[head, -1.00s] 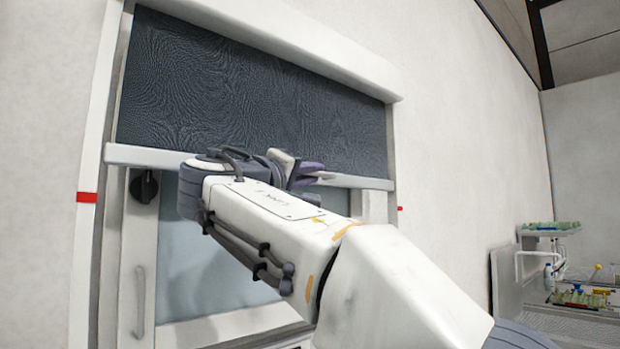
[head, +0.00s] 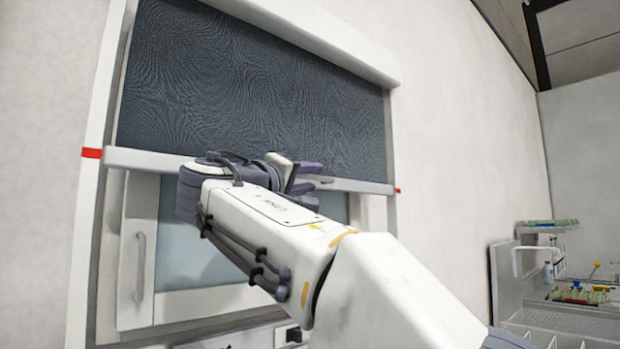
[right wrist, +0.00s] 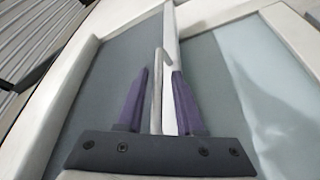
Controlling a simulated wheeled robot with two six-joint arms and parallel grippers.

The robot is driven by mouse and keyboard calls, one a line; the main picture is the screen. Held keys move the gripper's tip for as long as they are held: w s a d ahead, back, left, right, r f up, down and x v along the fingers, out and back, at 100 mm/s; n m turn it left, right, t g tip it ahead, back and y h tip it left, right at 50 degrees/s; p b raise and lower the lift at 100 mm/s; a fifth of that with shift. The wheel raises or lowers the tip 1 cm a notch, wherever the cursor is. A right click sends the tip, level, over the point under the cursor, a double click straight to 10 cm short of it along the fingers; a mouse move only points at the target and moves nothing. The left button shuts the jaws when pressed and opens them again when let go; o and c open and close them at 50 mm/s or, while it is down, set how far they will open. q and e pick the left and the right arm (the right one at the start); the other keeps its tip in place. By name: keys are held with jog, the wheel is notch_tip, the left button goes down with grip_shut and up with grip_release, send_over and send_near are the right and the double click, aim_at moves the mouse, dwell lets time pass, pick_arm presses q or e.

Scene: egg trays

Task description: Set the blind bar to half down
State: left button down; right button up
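The blind bar (head: 150,160) is a pale bar along the lower edge of the dark blind fabric (head: 250,90). Its left end is about level with a red mark (head: 92,153) on the frame, and its right end is about level with another red mark (head: 398,190). My right gripper (head: 308,178) is at the bar, right of its middle. My arm hides part of the bar. My left gripper is out of view.
Below the bar are a window pane (head: 200,250) and a pale vertical handle (head: 140,268). The blind's white housing (head: 310,40) runs along the top. A sink unit with shelves (head: 545,240) stands at the right. The wall between is bare.

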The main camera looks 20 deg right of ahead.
jog(key=shift+s, duration=0.1)
jog(key=b+v, duration=0.2)
jog(key=v, duration=0.8)
jog(key=shift+a, duration=0.2)
jog(key=w+a+f+n+g+y+p, duration=0.1)
jog(key=a+f+n+g+y+p, duration=0.25)
jog(key=f, duration=0.85)
jog(key=a+f+n+y+p, duration=0.15)
jog(key=f+n+y, duration=0.45)
jog(key=f, duration=0.7)
jog(key=s+a+f+m+g+y+p, duration=0.2)
jog(key=s+f+m+g+y+p, duration=0.2)
jog(key=s+f, duration=1.8)
jog(key=s+g+y, duration=0.1)
jog(key=g+y, duration=0.2)
jog(key=g, duration=0.2)
jog(key=shift+s+g, duration=0.35)
